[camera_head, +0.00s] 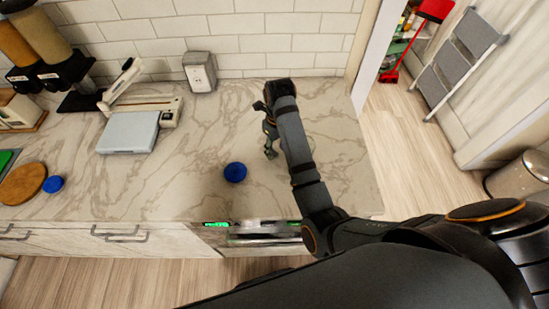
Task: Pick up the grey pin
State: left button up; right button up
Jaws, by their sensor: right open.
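I cannot make out a grey pin in the head view; part of the counter is hidden behind my right arm. My right gripper (267,130) is open above the marble counter (200,140), at the end of the forearm that reaches up from the lower right. Its fingers show only in part, on the left side of the arm, and I see nothing held between them. My left gripper is not in view.
A blue round object (235,172) lies left of my right arm. A white scale-like device (130,132), a second blue round object (53,184) and a wooden board (22,184) are further left. The counter centre is clear.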

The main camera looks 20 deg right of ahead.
jog(key=shift+w+f, duration=0.15)
jog(key=shift+f, duration=0.7)
jog(key=shift+r, duration=0.1)
jog(key=c, duration=0.8)
jog(key=shift+c, duration=0.2)
